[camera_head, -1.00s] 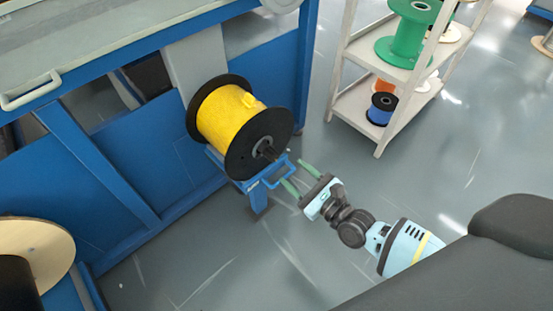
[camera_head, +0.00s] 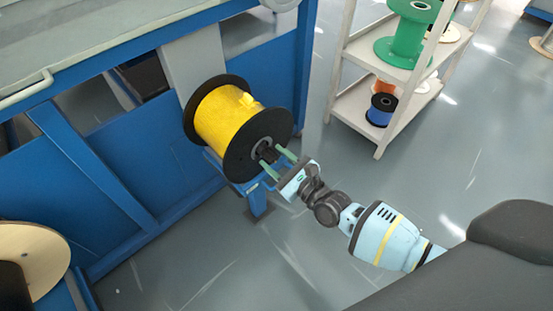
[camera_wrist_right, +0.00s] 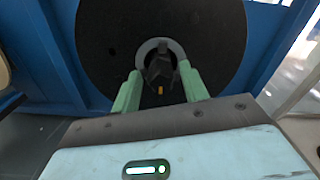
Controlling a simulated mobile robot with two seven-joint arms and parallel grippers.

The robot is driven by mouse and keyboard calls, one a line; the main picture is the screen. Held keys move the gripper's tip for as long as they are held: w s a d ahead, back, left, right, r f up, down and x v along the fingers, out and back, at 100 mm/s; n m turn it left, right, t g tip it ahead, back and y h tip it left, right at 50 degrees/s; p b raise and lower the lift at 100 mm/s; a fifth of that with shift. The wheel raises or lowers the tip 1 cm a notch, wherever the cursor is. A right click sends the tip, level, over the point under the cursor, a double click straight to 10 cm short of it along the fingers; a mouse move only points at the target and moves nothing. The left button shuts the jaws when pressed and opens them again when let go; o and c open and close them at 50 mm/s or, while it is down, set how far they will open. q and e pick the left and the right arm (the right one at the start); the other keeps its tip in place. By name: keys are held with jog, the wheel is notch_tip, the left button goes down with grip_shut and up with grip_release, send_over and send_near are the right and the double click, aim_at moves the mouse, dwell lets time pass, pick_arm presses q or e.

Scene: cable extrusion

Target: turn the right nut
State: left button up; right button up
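The right nut (camera_head: 268,154) is a dark piece at the hub of the spool's near black flange. The spool (camera_head: 228,118) carries yellow cable and sits on a blue stand. My right gripper (camera_head: 275,162) is open, with its two green fingers pointing at the hub, one on each side of the nut. In the right wrist view the nut (camera_wrist_right: 161,72) shows between the fingertips, in front of a grey ring; a gap shows on both sides, and I see no clear contact. My left gripper is not in view.
The blue machine frame (camera_head: 100,170) stands behind and left of the spool. A pale shelf rack (camera_head: 345,105) with green and blue spools stands at the right. A wooden-flanged reel (camera_head: 45,255) is at the lower left. The floor right of my right arm is clear.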

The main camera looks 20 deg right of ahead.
jog(key=c, duration=0.8)
jog(key=shift+o, duration=0.2)
